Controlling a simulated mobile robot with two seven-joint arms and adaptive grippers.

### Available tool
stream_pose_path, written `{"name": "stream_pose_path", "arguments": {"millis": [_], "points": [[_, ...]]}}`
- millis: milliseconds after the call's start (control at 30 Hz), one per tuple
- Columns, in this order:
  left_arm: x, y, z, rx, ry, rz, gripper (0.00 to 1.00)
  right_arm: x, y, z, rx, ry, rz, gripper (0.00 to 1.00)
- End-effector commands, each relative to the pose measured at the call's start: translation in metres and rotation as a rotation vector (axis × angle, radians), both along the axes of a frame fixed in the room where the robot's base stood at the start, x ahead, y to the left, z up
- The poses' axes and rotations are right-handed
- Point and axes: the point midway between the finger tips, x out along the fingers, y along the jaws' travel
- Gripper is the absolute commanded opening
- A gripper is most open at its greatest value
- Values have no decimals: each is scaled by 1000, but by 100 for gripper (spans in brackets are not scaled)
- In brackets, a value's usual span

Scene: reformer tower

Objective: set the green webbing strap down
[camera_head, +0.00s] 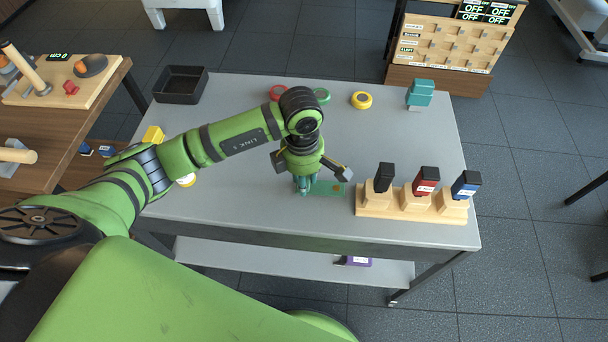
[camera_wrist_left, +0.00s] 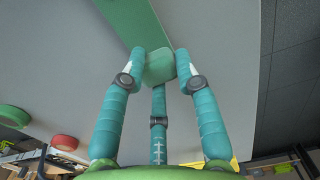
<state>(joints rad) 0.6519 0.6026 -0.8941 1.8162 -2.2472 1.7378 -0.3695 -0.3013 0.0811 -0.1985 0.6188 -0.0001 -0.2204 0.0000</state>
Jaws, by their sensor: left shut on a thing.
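My left gripper (camera_head: 304,190) points down low over the grey table, its teal fingers near the front middle. In the left wrist view its fingertips (camera_wrist_left: 160,68) are shut on a light green piece with a rounded end, which I take to be the green webbing strap (camera_wrist_left: 160,66). A flat green strip (camera_head: 328,188) extends right from beside the fingers; in the wrist view it runs away beyond them (camera_wrist_left: 130,20). Whether this strip is part of the held piece, and whether the held piece touches the table, I cannot tell. My right gripper is not in view.
On the grey table (camera_head: 235,200), a wooden stand (camera_head: 412,205) with black, red and blue-topped pieces is close on the right. Red (camera_head: 278,92), green (camera_head: 321,96) and yellow (camera_head: 361,100) rolls, a teal block (camera_head: 420,92) and a black tray (camera_head: 181,85) are farther back.

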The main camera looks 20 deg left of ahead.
Motion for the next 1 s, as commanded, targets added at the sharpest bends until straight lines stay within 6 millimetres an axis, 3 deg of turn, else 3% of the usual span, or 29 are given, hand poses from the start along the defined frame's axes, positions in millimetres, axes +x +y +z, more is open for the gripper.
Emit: {"name": "stream_pose_path", "arguments": {"millis": [367,400,433,867,1000], "points": [[0,0,-6,0,-2,-1,0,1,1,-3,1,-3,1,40],[0,0,-4,0,-2,-1,48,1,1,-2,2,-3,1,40],[0,0,-4,0,-2,-1,55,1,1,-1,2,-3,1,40],[1,0,2,-1,-3,0,55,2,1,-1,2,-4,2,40],[2,1,23,-1,-9,-2,55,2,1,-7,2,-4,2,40]]}}
